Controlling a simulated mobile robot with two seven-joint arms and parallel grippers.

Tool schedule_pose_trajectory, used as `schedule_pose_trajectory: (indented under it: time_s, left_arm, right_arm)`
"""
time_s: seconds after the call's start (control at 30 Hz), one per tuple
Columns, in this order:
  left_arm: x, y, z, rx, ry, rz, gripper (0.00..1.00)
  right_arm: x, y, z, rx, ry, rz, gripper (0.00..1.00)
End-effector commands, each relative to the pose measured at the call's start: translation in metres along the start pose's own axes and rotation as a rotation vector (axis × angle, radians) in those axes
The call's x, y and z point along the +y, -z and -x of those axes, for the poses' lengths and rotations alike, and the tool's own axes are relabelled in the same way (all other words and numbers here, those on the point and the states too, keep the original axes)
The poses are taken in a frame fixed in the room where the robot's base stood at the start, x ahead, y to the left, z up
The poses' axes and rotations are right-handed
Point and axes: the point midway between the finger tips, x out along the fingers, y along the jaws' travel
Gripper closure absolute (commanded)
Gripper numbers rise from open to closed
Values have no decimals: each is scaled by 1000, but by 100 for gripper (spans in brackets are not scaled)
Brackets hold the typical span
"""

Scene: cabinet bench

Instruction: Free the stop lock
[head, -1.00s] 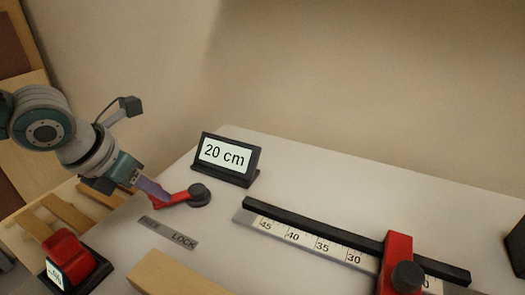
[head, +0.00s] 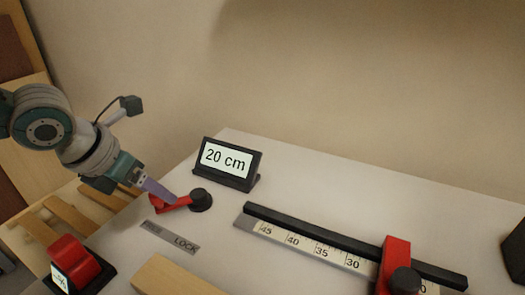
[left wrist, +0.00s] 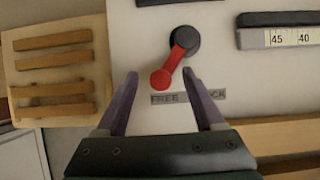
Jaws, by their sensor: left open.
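The stop lock is a red lever (head: 180,204) on a round black pivot (head: 200,199) on the white bench top. In the left wrist view, the red lever (left wrist: 178,60) slants down and left from the pivot (left wrist: 186,40), its round end toward the FREE side of the label (left wrist: 188,97). My left gripper (head: 162,194) is open. In the left wrist view its two fingers (left wrist: 160,76) stand on either side of the lever's round end; I cannot tell whether either touches it. My right gripper is out of view.
A sign (head: 228,160) reading 20 cm stands behind the lever. A ruler (head: 305,244) with a black rail and red stop (head: 396,258) lies to the right. A red switch (head: 70,257) sits at lower left, a wooden strip (head: 175,278) in front.

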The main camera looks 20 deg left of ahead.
Motion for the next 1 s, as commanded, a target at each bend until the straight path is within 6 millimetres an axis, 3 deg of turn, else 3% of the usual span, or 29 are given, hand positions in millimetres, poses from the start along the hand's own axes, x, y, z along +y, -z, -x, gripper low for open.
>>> schedule_pose_trajectory:
  time_s: [0.03, 0.6, 1.0]
  left_arm:
    - [0, -6, 10, 0, 0, 0, 30]
    - [0, -36, 65, 0, 1, -1, 30]
    - [0, -37, 67, 0, 0, 0, 30]
  right_arm:
    - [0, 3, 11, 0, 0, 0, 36]
    - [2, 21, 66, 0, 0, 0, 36]
    - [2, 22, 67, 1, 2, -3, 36]
